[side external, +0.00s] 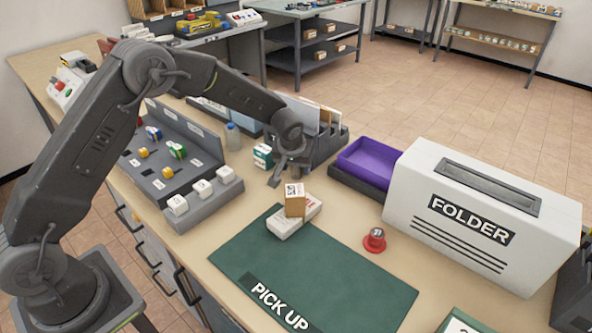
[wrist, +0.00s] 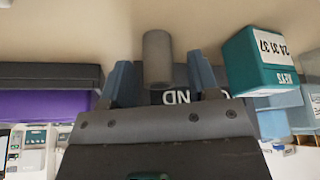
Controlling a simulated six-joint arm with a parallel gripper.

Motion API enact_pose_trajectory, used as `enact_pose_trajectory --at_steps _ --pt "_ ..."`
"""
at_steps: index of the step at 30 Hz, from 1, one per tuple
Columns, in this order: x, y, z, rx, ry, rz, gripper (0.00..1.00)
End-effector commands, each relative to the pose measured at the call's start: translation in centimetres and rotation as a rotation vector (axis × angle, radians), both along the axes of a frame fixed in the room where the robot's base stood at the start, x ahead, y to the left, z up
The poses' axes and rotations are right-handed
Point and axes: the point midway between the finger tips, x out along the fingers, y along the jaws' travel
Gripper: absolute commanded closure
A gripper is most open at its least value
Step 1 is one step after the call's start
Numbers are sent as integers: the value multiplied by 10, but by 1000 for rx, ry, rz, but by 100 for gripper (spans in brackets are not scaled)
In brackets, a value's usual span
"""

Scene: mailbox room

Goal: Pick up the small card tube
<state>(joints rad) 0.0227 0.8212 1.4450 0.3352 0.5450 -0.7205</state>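In the wrist view a plain grey-brown cylinder (wrist: 158,58), which looks like the small card tube, shows between the two fingers of my gripper (wrist: 161,80). My gripper is open, with a gap visible between the tube and the right finger. In the side view my gripper (side external: 281,174) is low over the table, pointing down behind the green mat. I cannot make out the tube there; the gripper probably covers it.
A teal-and-white keys box (side external: 262,156) stands close beside my gripper; it also shows in the wrist view (wrist: 252,62). A dark sorter with cards (side external: 328,145) is behind. A brown box (side external: 295,200) rests on a white box (side external: 283,226) at the green mat (side external: 320,275). A purple tray (side external: 368,160) is right.

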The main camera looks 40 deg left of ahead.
Motion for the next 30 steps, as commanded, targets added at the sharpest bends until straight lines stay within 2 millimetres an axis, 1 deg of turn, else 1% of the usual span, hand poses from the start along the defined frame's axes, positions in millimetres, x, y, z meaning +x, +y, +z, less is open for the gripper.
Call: enact_pose_trajectory --at_steps 1,2,15,23,26,30 --pt "0 0 0 0 0 0 49" --pt "0 0 0 0 0 0 52" --pt "0 0 0 0 0 0 93" --pt "0 0 2 0 0 0 94" --pt "0 0 7 0 -2 0 94" --pt "0 0 23 -2 -3 1 94"
